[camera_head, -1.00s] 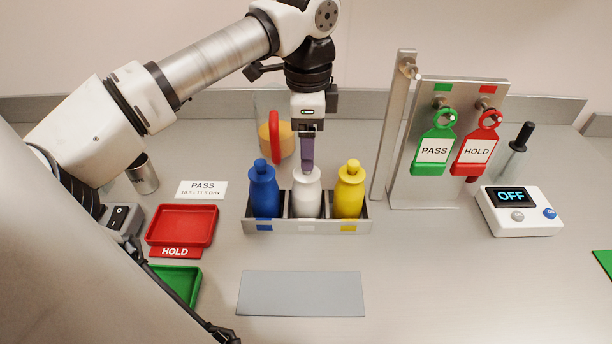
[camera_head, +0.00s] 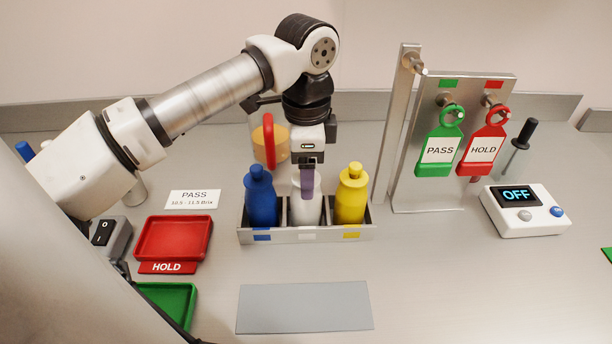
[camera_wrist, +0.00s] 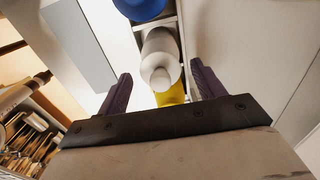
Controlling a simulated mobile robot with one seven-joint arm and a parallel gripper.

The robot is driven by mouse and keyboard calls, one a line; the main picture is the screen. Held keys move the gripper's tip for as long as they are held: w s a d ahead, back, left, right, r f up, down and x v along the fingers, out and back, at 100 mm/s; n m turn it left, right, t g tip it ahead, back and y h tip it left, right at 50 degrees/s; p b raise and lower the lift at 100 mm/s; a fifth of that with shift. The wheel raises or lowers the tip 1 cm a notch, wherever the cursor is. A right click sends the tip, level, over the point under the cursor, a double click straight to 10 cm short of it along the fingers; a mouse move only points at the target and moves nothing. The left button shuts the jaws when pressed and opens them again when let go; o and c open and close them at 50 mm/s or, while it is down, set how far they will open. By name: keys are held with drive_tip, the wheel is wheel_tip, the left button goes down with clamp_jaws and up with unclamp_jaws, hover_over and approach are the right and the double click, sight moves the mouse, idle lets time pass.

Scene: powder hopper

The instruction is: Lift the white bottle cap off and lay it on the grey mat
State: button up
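The white bottle (camera_head: 307,212) stands upright in the middle slot of a metal rack (camera_head: 290,237), between a blue bottle (camera_head: 261,202) and a yellow bottle (camera_head: 351,200). Its white cap (camera_wrist: 160,77) shows in the wrist view, between and ahead of my two fingers; in the head view a finger hides it. My gripper (camera_head: 307,182) points down over the white bottle. Its purple fingers stand wide apart in the wrist view (camera_wrist: 163,90), with visible gaps beside the cap. The grey mat (camera_head: 304,307) lies flat and empty in front of the rack.
A red HOLD tray (camera_head: 174,238) and a green tray (camera_head: 167,304) lie to the left. A tag stand (camera_head: 402,194) with PASS and HOLD tags and a device reading OFF (camera_head: 524,213) stand to the right. A jug with a red handle (camera_head: 269,140) stands behind the rack.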

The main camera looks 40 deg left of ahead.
drive_tip(key=c, duration=1)
drive_tip(key=shift+o, duration=0.2)
wheel_tip(320, 180, up, 14)
drive_tip(key=p, duration=0.6)
drive_tip(key=shift+f, duration=0.15)
